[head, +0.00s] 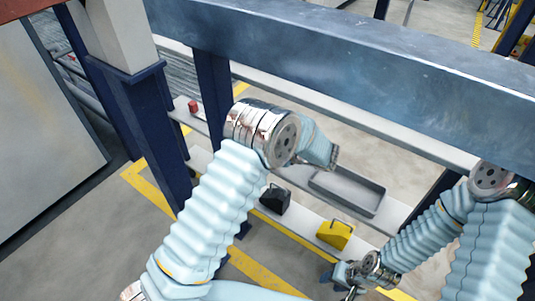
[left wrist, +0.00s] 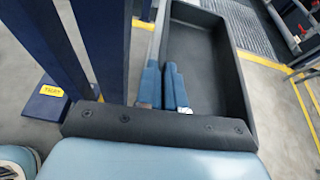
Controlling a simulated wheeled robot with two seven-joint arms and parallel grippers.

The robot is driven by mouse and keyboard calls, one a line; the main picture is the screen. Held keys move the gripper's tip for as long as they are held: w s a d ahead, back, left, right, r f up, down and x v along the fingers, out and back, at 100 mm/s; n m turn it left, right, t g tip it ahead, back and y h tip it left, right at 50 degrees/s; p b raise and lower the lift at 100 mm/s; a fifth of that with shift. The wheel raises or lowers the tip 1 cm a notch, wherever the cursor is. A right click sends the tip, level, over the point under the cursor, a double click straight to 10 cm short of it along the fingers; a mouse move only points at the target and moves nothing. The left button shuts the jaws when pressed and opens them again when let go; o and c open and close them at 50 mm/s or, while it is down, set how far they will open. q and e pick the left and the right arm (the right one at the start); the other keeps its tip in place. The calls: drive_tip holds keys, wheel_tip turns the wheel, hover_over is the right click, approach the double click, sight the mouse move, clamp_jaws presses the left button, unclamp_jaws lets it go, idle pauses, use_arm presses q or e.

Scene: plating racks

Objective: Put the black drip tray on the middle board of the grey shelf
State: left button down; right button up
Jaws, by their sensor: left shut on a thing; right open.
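The black drip tray (head: 347,193) is a shallow, long rectangular tray. In the head view it lies across the shelf opening, just below my left gripper (head: 326,155). In the left wrist view my left gripper (left wrist: 162,72) is shut on one long side wall of the tray (left wrist: 213,60), whose inside is empty. I cannot tell whether the tray touches a board. The grey shelf has a pale upper board (head: 400,146) and a pale lower board (head: 305,222). My right gripper (head: 345,278) is open and empty near the bottom of the head view.
A thick blue beam (head: 340,60) crosses above the shelf, with a blue post (head: 212,95) on the left. A small red block (head: 193,106) sits on a board. A black wedge-like object (head: 275,199) and a yellow one (head: 335,234) stand on the lower board.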

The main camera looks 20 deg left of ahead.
use_arm(q)
drive_tip(key=shift+f, duration=2.15)
drive_tip(key=shift+f, duration=0.15)
drive_tip(key=c, duration=1.2)
unclamp_jaws()
drive_tip(key=shift+c, duration=0.2)
drive_tip(key=shift+d+r, duration=0.2)
drive_tip(key=b+v, duration=0.1)
drive_tip(key=v, duration=1)
drive_tip(key=shift+s+d+r, duration=0.2)
drive_tip(key=shift+s+d, duration=0.05)
